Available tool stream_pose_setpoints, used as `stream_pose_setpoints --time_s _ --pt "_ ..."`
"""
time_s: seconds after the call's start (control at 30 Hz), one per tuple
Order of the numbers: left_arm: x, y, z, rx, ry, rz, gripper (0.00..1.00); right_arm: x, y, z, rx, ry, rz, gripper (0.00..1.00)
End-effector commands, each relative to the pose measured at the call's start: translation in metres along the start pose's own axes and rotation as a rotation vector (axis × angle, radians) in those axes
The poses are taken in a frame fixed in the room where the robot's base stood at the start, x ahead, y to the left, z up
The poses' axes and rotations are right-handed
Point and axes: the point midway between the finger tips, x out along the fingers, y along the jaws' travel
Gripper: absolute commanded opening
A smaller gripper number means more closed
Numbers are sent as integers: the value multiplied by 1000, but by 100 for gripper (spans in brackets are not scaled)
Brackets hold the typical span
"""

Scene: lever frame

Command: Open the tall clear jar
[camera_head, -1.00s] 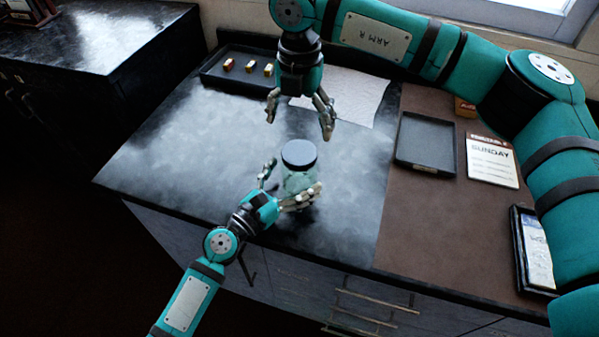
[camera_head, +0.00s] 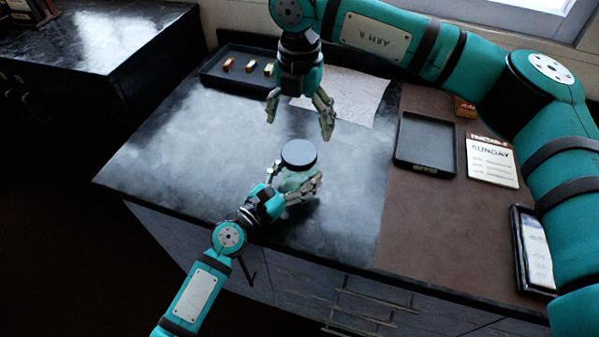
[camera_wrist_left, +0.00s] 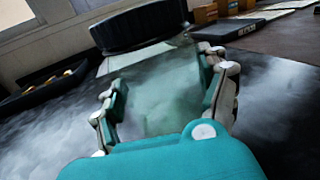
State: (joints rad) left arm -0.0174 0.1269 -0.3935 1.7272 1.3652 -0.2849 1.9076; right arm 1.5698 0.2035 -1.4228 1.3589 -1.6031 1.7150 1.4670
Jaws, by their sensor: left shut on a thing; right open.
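The tall clear jar (camera_head: 292,182) stands upright on the dark counter and has a black lid (camera_head: 299,153) on top. My left gripper (camera_head: 295,186) is shut on the jar's body below the lid. In the left wrist view the jar (camera_wrist_left: 165,98) sits between the two fingers, with the black lid (camera_wrist_left: 140,26) above them. My right gripper (camera_head: 299,114) is open and empty, pointing down above and behind the jar, apart from the lid.
A dark tray (camera_head: 222,82) with several small coloured blocks lies at the back left beside a white cloth (camera_head: 348,97). An empty black tray (camera_head: 427,142), a SUNDAY card (camera_head: 491,162) and a framed picture (camera_head: 537,250) lie to the right. The counter left of the jar is clear.

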Motion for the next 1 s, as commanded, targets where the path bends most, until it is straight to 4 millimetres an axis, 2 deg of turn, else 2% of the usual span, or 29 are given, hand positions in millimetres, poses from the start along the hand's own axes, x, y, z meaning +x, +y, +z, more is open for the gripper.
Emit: stream_pose_setpoints --time_s 0.03,0.13,0.17,0.2,0.27,0.53,0.67,1.0 --pt "0 0 0 0 0 0 31 0 0 0 0 0 0 90" --pt "0 0 0 0 0 0 18 0 0 0 0 0 0 90" --pt "0 0 0 0 0 0 17 0 0 0 0 0 0 90" --pt "0 0 0 0 0 0 8 0 0 0 0 0 0 90" --pt "0 0 0 0 1 0 1 0 0 0 11 0 0 90" --pt "0 0 0 -1 1 0 0 -1 1 -1 298 -1 -1 90" --pt "0 0 0 -1 1 0 0 5 1 -1 385 0 -1 90" --pt "0 0 0 -1 1 0 0 53 0 -2 395 3 -3 90"
